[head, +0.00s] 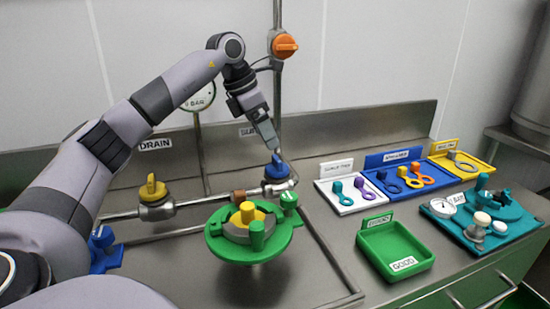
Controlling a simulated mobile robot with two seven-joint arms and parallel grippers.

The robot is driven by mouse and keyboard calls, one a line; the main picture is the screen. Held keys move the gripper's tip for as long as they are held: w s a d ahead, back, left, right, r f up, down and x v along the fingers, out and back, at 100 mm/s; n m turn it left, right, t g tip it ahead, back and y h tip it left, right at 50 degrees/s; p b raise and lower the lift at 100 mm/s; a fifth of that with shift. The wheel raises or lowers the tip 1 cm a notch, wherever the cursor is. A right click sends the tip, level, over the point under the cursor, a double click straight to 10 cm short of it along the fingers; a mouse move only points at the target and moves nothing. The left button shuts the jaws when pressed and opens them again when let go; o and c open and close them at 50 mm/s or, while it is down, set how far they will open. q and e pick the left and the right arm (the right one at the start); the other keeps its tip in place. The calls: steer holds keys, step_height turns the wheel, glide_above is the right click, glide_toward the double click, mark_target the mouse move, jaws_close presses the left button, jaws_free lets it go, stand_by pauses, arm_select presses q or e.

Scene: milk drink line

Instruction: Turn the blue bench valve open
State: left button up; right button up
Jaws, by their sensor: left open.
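The blue bench valve (277,171) sits on the steel pipe near the middle of the bench, with its blue handle on top. My left gripper (273,146) points down at it from above, with its fingertips at or just over the handle. The fingers overlap in this view, so I cannot tell whether they touch the handle. The left gripper is open. My right gripper is not in view.
A yellow valve (152,190) is on the pipe at left, and an orange valve (284,46) is on the vertical pipe. A green round fixture (216,241) stands in front. A green tray (422,272), part trays and a teal board (522,231) fill the right.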

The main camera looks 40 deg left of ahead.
mark_target(277, 159)
arm_select(q)
steer(key=shift+x, duration=3.55)
steer(key=shift+c, duration=0.3)
steer(key=c, duration=1)
